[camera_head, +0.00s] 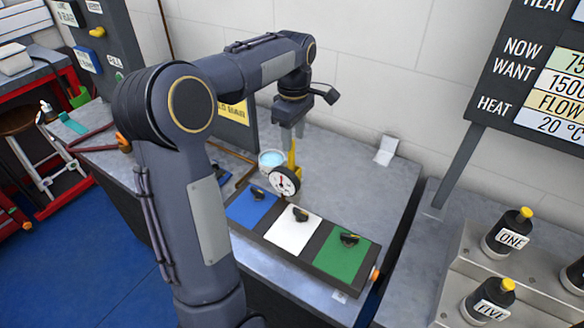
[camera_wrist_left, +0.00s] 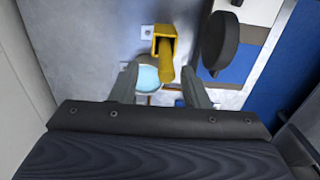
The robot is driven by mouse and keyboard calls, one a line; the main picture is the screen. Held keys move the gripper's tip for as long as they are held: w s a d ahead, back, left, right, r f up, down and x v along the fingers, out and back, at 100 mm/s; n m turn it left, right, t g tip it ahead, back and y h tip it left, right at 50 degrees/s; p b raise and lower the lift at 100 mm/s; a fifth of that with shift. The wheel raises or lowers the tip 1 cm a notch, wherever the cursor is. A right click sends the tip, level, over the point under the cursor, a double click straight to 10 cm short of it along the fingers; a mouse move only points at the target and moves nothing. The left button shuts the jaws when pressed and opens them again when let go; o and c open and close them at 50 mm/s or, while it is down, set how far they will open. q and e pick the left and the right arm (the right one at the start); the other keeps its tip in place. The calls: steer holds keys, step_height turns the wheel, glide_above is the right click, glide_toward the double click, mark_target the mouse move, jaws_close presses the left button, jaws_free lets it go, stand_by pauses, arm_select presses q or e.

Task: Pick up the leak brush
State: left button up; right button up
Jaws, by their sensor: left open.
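My left gripper (camera_head: 291,128) hangs fingers down above the back of the grey bench. In the left wrist view the gripper (camera_wrist_left: 159,80) is open, its two fingers apart with nothing clearly held. A small pot of pale blue liquid (camera_head: 271,159) stands below it; the pot also shows between the fingers in the wrist view (camera_wrist_left: 148,79). A yellow upright piece (camera_head: 292,157) stands beside the pot, and its yellow square top and rod (camera_wrist_left: 165,48) show just beyond the fingers. I cannot tell whether this is the leak brush; no bristles show.
A round dial gauge (camera_head: 285,181) stands in front of the yellow piece. A board with blue, white and green panels (camera_head: 293,228) lies at the bench front, each panel with a small dark part. Black bottles (camera_head: 508,233) stand on the right. The bench's right part is mostly clear.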

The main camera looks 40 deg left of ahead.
mark_target(291, 157)
arm_select(q)
steer(key=f, duration=0.7)
steer(key=shift+s+a, duration=0.1)
steer(key=shift+s, duration=0.3)
steer(key=shift+r, duration=0.1)
jaws_close()
